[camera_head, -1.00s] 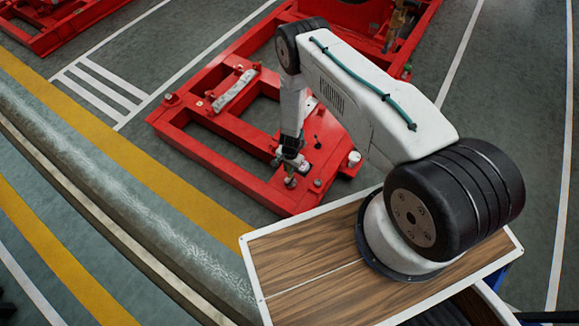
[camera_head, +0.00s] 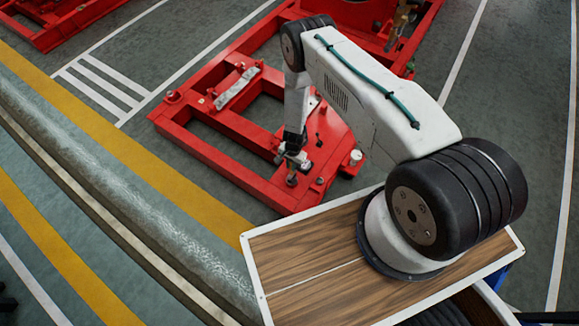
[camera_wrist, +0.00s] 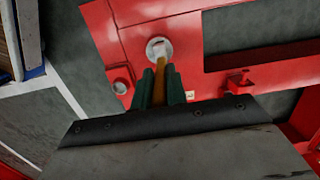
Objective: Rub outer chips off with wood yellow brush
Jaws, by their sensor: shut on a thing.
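My gripper (camera_wrist: 161,88) is shut on the yellow-brown wood brush (camera_wrist: 160,72), which stands out between the two dark green fingers. In the wrist view, the brush's pale end overlaps a round grey metal fitting (camera_wrist: 153,43) on the red frame (camera_wrist: 115,42). I cannot tell whether the bristles touch it. In the head view, my gripper (camera_head: 291,163) points down over the near corner of the red frame (camera_head: 240,165). Loose chips are too small to make out.
A pale metal bar (camera_head: 238,90) lies across the frame. A white round cap (camera_head: 355,157) stands to the right of my gripper. Small red lugs stick up from the frame. Further red machinery (camera_head: 370,18) stands behind. A yellow floor line (camera_head: 130,150) runs at left.

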